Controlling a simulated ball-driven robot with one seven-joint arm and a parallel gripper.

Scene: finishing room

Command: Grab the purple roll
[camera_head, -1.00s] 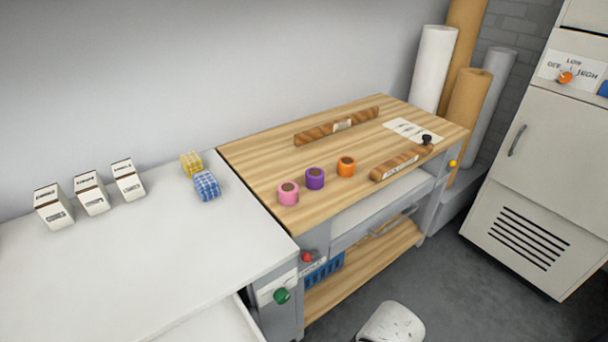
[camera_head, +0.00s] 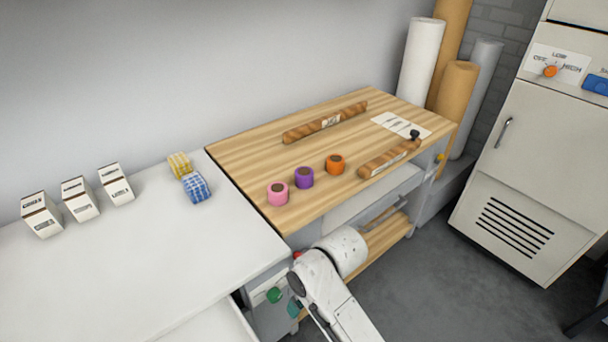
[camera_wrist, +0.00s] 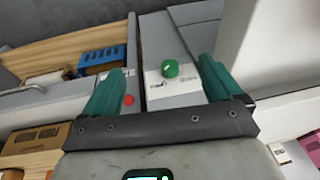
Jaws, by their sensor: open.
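The purple roll (camera_head: 304,181) stands upright on the wooden tabletop near its front edge, between a pink roll (camera_head: 277,197) on its left and an orange roll (camera_head: 335,168) on its right. It has a dark core on top. In the wrist view, my gripper (camera_wrist: 162,66) is open and empty, its teal fingers spread wide in front of a grey cabinet with a green knob (camera_wrist: 170,71). The purple roll is not visible in that view. In the head view my arm is below the table's front edge, lower than the rolls and apart from them.
The wooden bench (camera_head: 245,150) also bears two long brown-striped pieces, a paper sheet (camera_head: 400,125) and a small black object. A white counter (camera_head: 150,245) adjoins it on the left, with boxes and checked blocks. Tall rolls and a grey cabinet (camera_head: 540,170) stand at the right.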

